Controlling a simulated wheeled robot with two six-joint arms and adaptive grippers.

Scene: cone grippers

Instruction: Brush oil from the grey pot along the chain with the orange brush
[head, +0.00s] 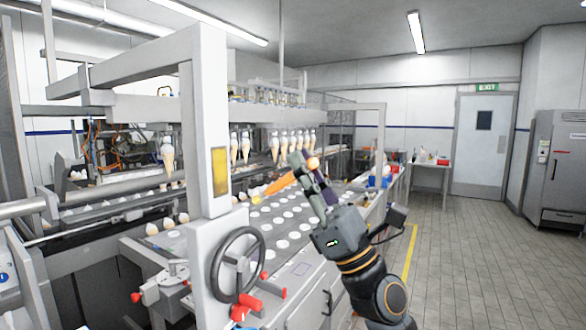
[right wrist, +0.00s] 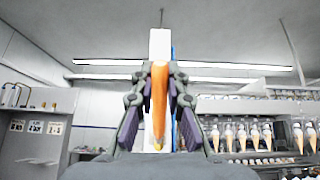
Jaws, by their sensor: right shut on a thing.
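My right gripper (head: 304,168) is raised over the right side of the machine in the head view. It is shut on the orange brush (head: 280,185), which slants down to the left and has a paler, yellowish end. In the right wrist view the orange brush (right wrist: 159,95) sits between the two dark and purple fingers of the right gripper (right wrist: 158,75). I cannot make out the grey pot or the chain in either view. My left gripper is not in view.
A flat bed with rows of white discs (head: 280,243) lies below the brush. Ice cream cones (head: 284,147) hang in a row behind it. A thick frame post (head: 208,130) and a black handwheel (head: 237,264) stand at left. The tiled floor (head: 470,250) at right is clear.

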